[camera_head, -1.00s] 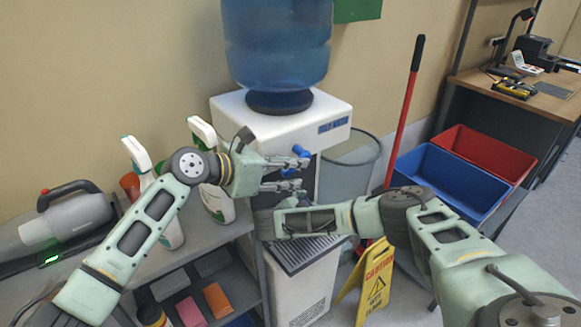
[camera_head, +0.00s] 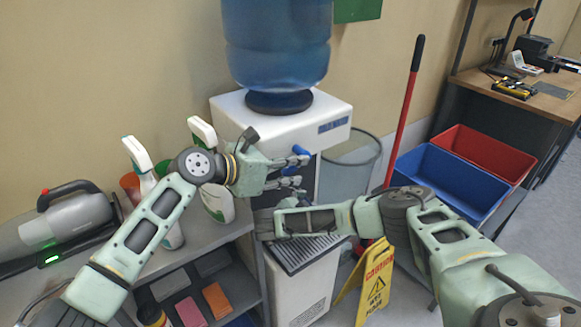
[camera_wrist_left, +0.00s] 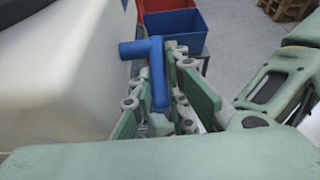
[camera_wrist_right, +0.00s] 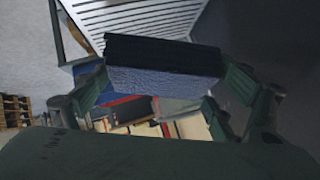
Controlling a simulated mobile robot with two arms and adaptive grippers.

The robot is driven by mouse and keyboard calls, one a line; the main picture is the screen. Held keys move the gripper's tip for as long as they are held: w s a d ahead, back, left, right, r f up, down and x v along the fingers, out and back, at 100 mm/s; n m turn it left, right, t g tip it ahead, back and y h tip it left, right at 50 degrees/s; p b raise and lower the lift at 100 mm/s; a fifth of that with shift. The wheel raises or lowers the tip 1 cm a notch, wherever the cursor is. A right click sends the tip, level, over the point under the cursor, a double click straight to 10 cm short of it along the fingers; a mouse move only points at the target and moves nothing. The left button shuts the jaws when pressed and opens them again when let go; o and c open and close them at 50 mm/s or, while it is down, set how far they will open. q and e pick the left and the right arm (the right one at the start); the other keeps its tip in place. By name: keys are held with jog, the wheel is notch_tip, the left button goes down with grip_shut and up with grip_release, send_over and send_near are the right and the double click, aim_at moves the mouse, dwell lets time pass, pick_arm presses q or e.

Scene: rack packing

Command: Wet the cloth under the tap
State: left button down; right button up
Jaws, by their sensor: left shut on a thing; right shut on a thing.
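The blue tap (camera_wrist_left: 152,72) is on the front of the white water dispenser (camera_head: 262,125); its top also shows in the head view (camera_head: 301,149). My left gripper (camera_head: 298,172) is at the tap, and in the left wrist view its fingers close around the blue handle. My right gripper (camera_wrist_right: 160,82) is shut on the cloth (camera_wrist_right: 162,82), a blue, textured, folded piece with a dark upper face. In the head view my right gripper is low in front of the dispenser, below the left one, and the cloth is hidden. I cannot see any water.
A grey shelf (camera_head: 205,238) with spray bottles (camera_head: 217,203) and a handheld vacuum (camera_head: 70,225) stands at the left. A yellow caution sign (camera_head: 375,288), a wire bin (camera_head: 347,172), a red-handled pole (camera_head: 404,115), and blue (camera_head: 440,186) and red (camera_head: 490,155) bins stand at the right.

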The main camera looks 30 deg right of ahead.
pick_arm(q)
jog(key=shift+r+y, duration=0.25)
jog(key=shift+y, duration=0.45)
jog(key=c, duration=1.7)
grip_release()
jog(key=shift+a+r, duration=0.1)
jog(key=shift+a, duration=0.05)
jog(key=v, duration=1.1)
jog(key=shift+a+r, duration=0.1)
jog(key=shift+a, duration=0.3)
